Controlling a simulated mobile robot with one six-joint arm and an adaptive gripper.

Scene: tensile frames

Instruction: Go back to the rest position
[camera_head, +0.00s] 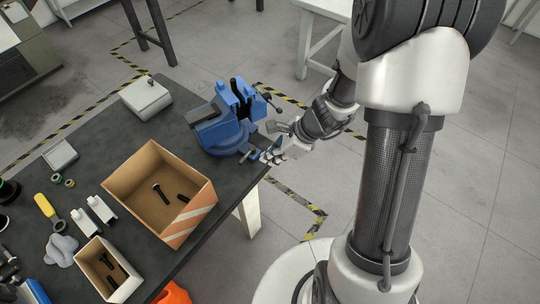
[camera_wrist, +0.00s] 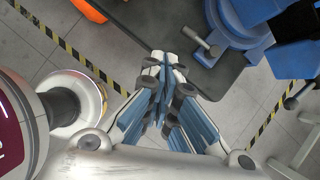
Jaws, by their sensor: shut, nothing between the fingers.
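My gripper (camera_head: 271,155) is beside the blue vise (camera_head: 228,117), near the right corner of the dark workbench (camera_head: 92,143). In the wrist view my gripper's fingers (camera_wrist: 163,62) are together, with nothing between them, just off the bench edge. The vise (camera_wrist: 239,30) shows in the upper right of that view, with its grey handle near my fingertips. I cannot tell from these frames whether the fingers touch the vise.
A large cardboard box (camera_head: 145,207) with dark bolts and a smaller box (camera_head: 95,277) stand on the bench. A white-legged table (camera_head: 309,40) stands behind. Grey floor lies to the right.

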